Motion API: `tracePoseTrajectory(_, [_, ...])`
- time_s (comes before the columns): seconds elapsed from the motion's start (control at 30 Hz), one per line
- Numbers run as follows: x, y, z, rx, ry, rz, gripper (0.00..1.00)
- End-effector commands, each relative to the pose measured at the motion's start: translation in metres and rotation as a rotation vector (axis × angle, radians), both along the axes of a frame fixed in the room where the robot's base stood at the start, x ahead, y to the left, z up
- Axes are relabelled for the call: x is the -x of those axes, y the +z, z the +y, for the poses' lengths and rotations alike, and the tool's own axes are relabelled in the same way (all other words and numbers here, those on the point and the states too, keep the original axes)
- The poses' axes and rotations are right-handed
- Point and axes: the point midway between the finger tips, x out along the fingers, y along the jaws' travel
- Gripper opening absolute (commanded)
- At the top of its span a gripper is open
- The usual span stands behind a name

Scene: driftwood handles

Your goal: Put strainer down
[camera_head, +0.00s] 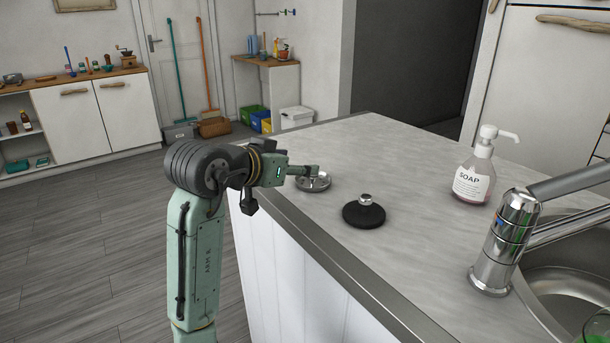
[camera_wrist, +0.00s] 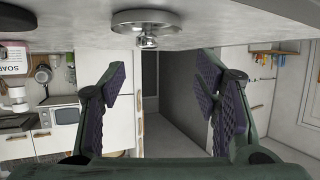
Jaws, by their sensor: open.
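The strainer (camera_head: 314,183) is a small round silver metal piece with a knob. It rests on the light grey counter (camera_head: 420,170) near its left edge. In the wrist view the strainer (camera_wrist: 147,22) shows at the top, beyond the fingertips, with its knob pointing down in the picture. My gripper (camera_head: 306,171) is beside the strainer, at its left in the head view. In the wrist view my gripper (camera_wrist: 162,75) has its two dark-padded fingers wide apart with nothing between them. The head view hides part of the strainer behind the fingers.
A black round stopper (camera_head: 364,214) with a metal knob lies right of the strainer. A soap bottle (camera_head: 473,175) stands farther right, near the chrome tap (camera_head: 509,240) and sink (camera_head: 560,287). The counter's middle is clear.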

Motion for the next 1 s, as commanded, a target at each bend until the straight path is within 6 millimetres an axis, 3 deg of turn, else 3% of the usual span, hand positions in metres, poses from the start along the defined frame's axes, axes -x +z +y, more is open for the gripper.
tracePoseTrajectory(0.1, [0.018,0.008,0.012,-0.001,0.002,-0.002,0.56])
tracePoseTrajectory(0.3, [0.033,0.016,0.021,0.000,0.001,0.001,0.56])
tracePoseTrajectory(0.67, [0.033,0.026,0.030,0.023,0.033,-0.040,0.56])
tracePoseTrajectory(0.77, [0.028,0.057,0.061,0.099,0.151,-0.193,0.56])
tracePoseTrajectory(0.87, [0.039,0.109,0.125,0.194,0.356,-0.459,0.56])
tracePoseTrajectory(0.97, [0.085,0.159,0.200,0.243,0.591,-0.765,0.56])
tracePoseTrajectory(1.0, [0.111,0.175,0.228,0.243,0.682,-0.885,0.56])
